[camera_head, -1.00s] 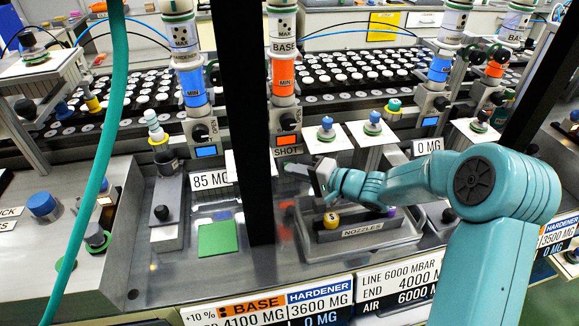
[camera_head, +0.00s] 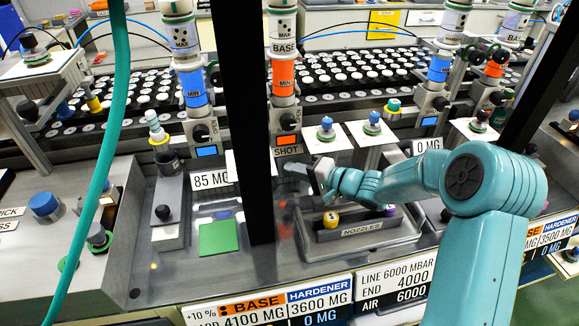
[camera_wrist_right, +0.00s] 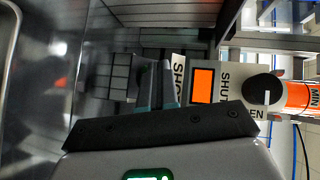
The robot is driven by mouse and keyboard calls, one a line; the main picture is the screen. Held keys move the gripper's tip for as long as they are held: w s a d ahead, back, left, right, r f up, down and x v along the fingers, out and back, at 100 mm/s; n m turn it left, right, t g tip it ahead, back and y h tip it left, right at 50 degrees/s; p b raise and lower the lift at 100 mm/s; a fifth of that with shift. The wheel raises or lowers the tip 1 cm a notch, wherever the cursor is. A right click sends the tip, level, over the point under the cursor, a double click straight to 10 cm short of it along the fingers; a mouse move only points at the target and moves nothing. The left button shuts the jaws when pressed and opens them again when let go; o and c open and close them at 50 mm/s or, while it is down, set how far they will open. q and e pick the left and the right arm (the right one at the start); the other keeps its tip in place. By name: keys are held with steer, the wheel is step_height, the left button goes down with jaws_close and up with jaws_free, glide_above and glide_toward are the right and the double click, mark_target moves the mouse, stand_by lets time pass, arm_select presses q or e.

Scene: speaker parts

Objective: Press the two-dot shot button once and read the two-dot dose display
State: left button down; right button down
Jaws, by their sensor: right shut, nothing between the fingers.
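The orange button (camera_head: 287,140) marked SHOT sits under the orange-banded BASE column (camera_head: 283,75). It also shows in the right wrist view (camera_wrist_right: 204,85). A blue button (camera_head: 206,151) sits under the blue-banded column (camera_head: 193,87) to its left. A display (camera_head: 213,180) left of the black post reads 85 MG; another (camera_head: 427,145) at the right reads 0 MG. My right gripper (camera_head: 301,169) is shut and empty, below the orange button in the picture; I cannot tell if it touches anything. My left gripper is out of view.
A black post (camera_head: 245,120) stands just left of the orange button. A tray marked NOZZLES (camera_head: 362,231) lies below my right gripper. White platforms with blue-topped parts (camera_head: 374,128) stand to the right. A green square (camera_head: 217,238) lies at the left.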

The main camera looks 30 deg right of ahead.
steer(key=shift+w+d+f, duration=0.1)
steer(key=shift+w+f, duration=0.05)
stand_by(1.0)
steer(key=shift+r+p, duration=0.2)
steer(key=shift+p, duration=0.45)
steer(key=shift+s+f, duration=0.1)
steer(key=shift+s, duration=0.35)
steer(key=shift+s+a+r+p, duration=0.25)
steer(key=shift+s+r+p, duration=0.15)
steer(key=shift+r+p, duration=0.25)
steer(key=shift+s+a+r+p, duration=0.2)
steer(key=shift+s+r+p, duration=0.3)
steer(key=shift+s, duration=0.3)
steer(key=shift+s+a+r+p, duration=0.2)
steer(key=shift+s+r+p, duration=0.2)
steer(key=shift+s, duration=0.35)
